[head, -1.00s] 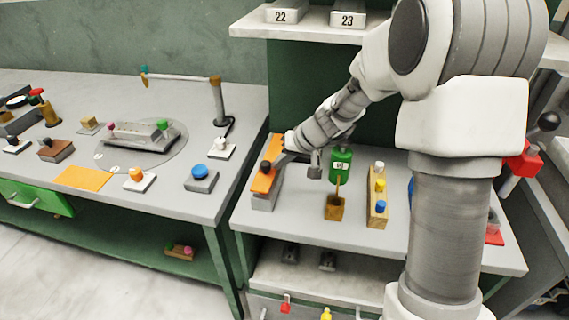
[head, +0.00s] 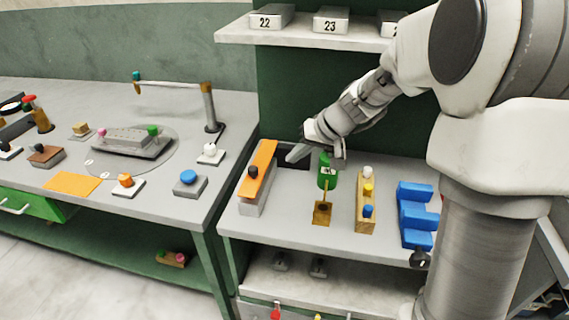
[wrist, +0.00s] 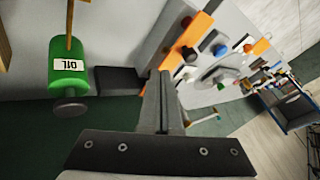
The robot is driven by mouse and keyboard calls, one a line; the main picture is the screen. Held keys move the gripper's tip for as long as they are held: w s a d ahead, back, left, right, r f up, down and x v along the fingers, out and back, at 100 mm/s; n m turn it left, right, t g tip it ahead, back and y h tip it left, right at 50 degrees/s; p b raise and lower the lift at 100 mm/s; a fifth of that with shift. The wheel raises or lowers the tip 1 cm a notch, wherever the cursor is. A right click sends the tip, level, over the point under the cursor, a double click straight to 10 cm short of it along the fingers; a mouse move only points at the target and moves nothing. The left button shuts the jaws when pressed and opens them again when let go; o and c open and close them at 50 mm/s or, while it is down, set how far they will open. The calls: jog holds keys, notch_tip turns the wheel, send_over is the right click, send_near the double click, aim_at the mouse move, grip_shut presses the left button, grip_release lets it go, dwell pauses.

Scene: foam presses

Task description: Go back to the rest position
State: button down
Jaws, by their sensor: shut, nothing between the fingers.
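My gripper (head: 297,152) is above the right-hand bench, between the orange-topped grey block (head: 256,180) and the green oil can (head: 327,172). In the wrist view the fingers (wrist: 162,78) are together with nothing between them. The green can with its OIL label (wrist: 68,66) is to the left of the fingers there, apart from them. The orange-topped block's dark knob and orange strip (wrist: 183,47) show just beyond the fingertips; I cannot tell the exact gap.
A wooden holder (head: 365,205) with coloured knobs and a blue stepped rack (head: 416,212) stand right of the can. A shelf (head: 300,38) with numbered boxes hangs above. The left bench (head: 100,180) carries several small devices.

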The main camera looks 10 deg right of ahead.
jog(key=s+d+r+h+p, duration=0.1)
jog(key=s+r, duration=0.3)
jog(key=s, duration=0.5)
jog(key=s+d+r+h+p, duration=0.1)
jog(key=s+r, duration=0.3)
jog(key=s, duration=0.5)
jog(key=s+d+r+h+p, duration=0.1)
jog(key=s+d+r+h, duration=0.2)
jog(key=s, duration=0.7)
jog(key=shift+d+r+m+t+p, duration=0.2)
jog(key=shift+r+m+t+p, duration=0.1)
jog(key=shift+r, duration=0.5)
